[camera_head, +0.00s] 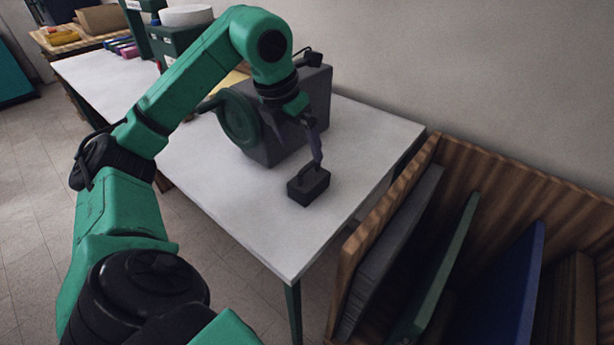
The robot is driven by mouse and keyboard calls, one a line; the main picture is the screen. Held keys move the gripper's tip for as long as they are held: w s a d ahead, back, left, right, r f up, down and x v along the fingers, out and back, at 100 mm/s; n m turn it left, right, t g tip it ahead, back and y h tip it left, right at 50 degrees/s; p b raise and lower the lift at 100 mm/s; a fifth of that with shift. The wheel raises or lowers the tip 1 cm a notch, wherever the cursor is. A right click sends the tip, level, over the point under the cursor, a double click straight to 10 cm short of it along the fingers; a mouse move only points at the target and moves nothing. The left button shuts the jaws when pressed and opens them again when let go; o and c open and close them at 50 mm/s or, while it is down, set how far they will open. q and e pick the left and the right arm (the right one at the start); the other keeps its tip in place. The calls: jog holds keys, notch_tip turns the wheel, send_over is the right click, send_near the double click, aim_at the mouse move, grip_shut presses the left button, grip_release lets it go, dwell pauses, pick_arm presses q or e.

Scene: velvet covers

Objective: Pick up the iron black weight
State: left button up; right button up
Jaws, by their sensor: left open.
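The iron black weight (308,189) is a small dark block with a handle on top. It rests on the white table (245,205) near its front right part. My left gripper (316,160) points down at the weight's handle from above. Its fingers are open, with the tips at or just above the handle. I cannot tell whether they touch it or straddle it. The left arm reaches in from the left and arches over the table. My right gripper is not in view.
A grey box-shaped machine with a green round part (238,120) stands just behind the weight, close to my left gripper. A wooden crate (392,205) holding upright panels stands right of the table. Dark green boxes (178,40) stand farther back. The table's front corner is clear.

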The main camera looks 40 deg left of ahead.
pick_arm(q)
jog(key=b, duration=0.2)
send_over(309, 177)
jog(key=s, duration=0.2)
jog(key=f, duration=0.6)
jog(key=shift+s+d, duration=0.2)
jog(key=x, duration=0.8)
jog(key=shift+a, duration=0.25)
grip_shut()
jog(key=shift+w+r, duration=0.1)
